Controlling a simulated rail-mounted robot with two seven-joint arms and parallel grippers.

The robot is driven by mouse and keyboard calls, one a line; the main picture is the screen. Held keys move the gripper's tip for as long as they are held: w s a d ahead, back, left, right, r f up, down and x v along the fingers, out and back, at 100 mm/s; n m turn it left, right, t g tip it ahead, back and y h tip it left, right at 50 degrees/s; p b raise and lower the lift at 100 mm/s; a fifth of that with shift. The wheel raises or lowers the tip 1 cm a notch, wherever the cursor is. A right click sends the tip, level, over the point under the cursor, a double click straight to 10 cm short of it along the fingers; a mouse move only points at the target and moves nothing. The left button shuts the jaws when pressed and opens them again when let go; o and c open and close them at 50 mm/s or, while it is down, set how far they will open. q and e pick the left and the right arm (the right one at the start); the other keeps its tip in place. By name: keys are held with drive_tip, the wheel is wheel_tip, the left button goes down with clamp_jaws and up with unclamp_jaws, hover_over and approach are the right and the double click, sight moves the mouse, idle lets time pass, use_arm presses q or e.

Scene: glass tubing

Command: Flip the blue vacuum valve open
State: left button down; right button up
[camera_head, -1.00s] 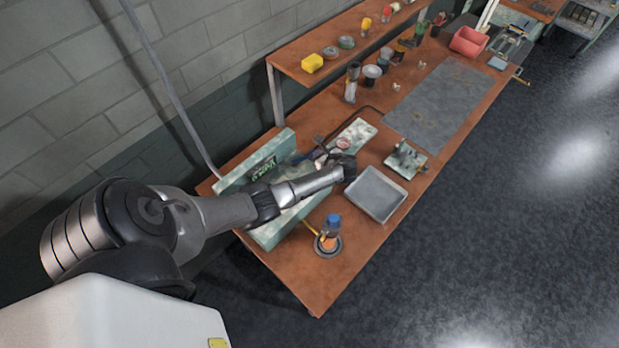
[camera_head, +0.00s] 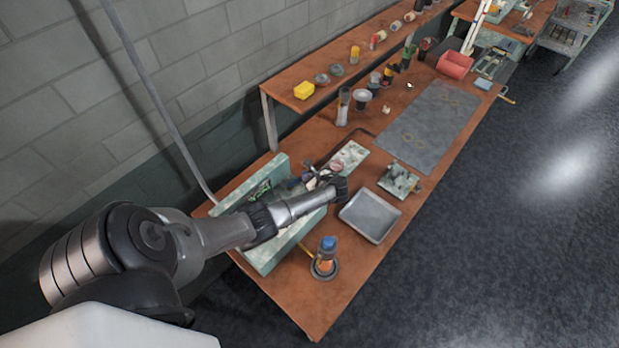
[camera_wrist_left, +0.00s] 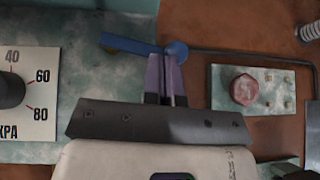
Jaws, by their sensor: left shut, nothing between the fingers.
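The blue valve (camera_wrist_left: 130,45) shows in the left wrist view as a blue lever lying nearly level, tilted slightly, with a rounded blue knob at its right end. My left gripper (camera_wrist_left: 168,58) has purple fingers that are shut and empty. Their tips are at the lever's right part, close to the knob; I cannot tell whether they touch it. My right gripper is in neither view.
A dial marked KPA (camera_wrist_left: 22,95) is left of the gripper. A plate with a red knob (camera_wrist_left: 243,90) is on the right. A grey tray (camera_head: 368,216) and a blue-topped burner-like item (camera_head: 326,250) stand on the bench (camera_head: 300,300). A shelf (camera_head: 330,80) runs behind.

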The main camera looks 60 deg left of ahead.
use_arm(q)
drive_tip(key=d, duration=0.1)
drive_tip(key=w+d+p, duration=0.1)
drive_tip(key=d, duration=0.2)
drive_tip(key=shift+w+r+p, duration=0.2)
drive_tip(key=shift+r+p, duration=0.1)
drive_tip(key=shift+p, duration=0.1)
drive_tip(key=v, duration=0.9)
drive_tip(key=shift+w+d, duration=0.2)
drive_tip(key=shift+w, duration=0.05)
drive_tip(key=shift+r, duration=0.15)
